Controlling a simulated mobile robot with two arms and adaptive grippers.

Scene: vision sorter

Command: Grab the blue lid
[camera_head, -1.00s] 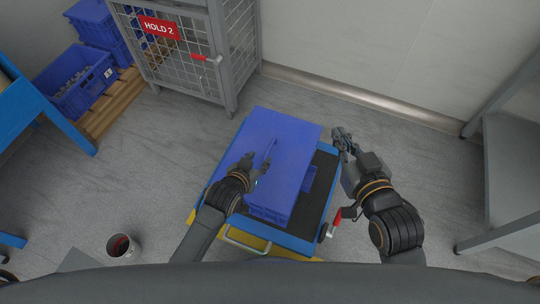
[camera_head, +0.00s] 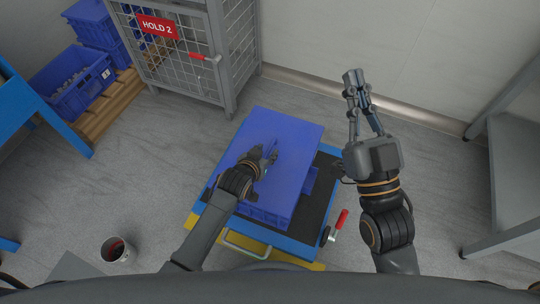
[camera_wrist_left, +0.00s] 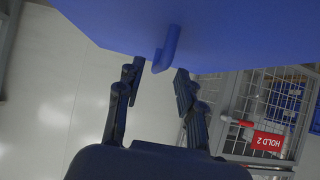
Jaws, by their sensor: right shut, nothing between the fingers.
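The blue lid (camera_head: 286,133) lies as a flat sheet on top of a blue crate (camera_head: 265,217) on a cart. My left gripper (camera_head: 264,155) is over the lid, close to its small upright handle (camera_head: 272,147). In the left wrist view the two fingers (camera_wrist_left: 156,76) are apart, and the lid's handle (camera_wrist_left: 168,48) stands just beyond the tips, roughly in line with the gap. Whether a finger touches the handle I cannot tell. My right gripper (camera_head: 355,80) is shut and empty, right of the lid and apart from it.
The cart (camera_head: 315,215) has a dark top, blue frame and a red-handled lever (camera_head: 341,219). A wire cage (camera_head: 185,55) marked HOLD 2 stands behind. Blue crates (camera_head: 78,82) sit on a pallet at left. A bin (camera_head: 117,250) stands at lower left. A grey table (camera_head: 512,160) is at right.

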